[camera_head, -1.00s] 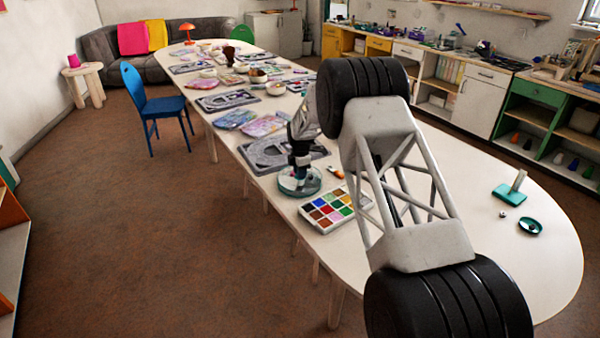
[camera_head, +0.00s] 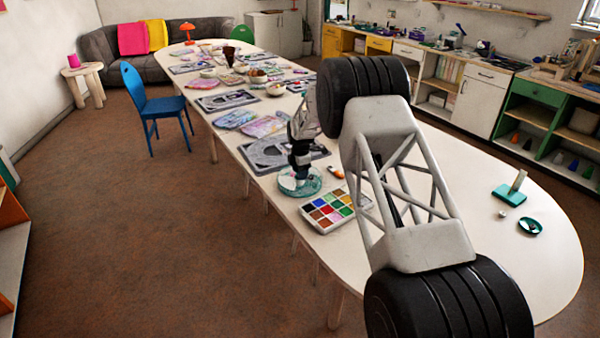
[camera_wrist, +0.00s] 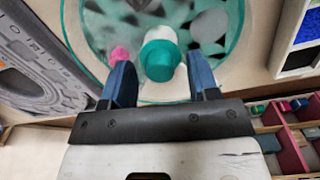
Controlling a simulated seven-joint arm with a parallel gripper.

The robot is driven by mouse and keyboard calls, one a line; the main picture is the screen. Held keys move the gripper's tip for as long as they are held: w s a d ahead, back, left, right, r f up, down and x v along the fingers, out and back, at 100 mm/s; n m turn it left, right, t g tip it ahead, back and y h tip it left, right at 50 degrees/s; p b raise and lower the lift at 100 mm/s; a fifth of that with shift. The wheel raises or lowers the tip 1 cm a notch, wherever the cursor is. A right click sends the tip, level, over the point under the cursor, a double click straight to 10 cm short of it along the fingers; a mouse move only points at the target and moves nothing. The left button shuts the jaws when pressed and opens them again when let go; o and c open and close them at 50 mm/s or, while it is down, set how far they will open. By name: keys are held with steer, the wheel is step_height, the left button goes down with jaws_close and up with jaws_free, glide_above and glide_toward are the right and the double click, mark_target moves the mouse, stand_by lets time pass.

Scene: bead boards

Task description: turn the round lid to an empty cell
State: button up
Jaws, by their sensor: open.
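The round lid (camera_head: 314,188) is clear with a teal rim and sits on a round dish on the white table. In the wrist view the lid (camera_wrist: 222,58) fills the top, with dark and pale patches showing through it. A teal knob (camera_wrist: 160,60) with a whitish part behind it stands near its middle. A small pink piece (camera_wrist: 119,56) shows left of the knob. My gripper (camera_wrist: 160,72) is open, with one blue finger on each side of the knob; contact cannot be told. In the head view my gripper (camera_head: 300,178) hides part of the lid.
A tray of coloured squares (camera_head: 330,209) lies just in front and right of the lid. A grey board (camera_head: 265,155) lies behind it. A teal stand (camera_head: 510,194) and a small teal dish (camera_head: 530,226) are at the far right. The table between is mostly clear.

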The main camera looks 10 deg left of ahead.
step_height(320, 180, up, 7)
steer(key=shift+s+r, duration=0.1)
steer(key=shift+r, duration=0.1)
stand_by(0.4)
steer(key=shift+r, duration=0.1)
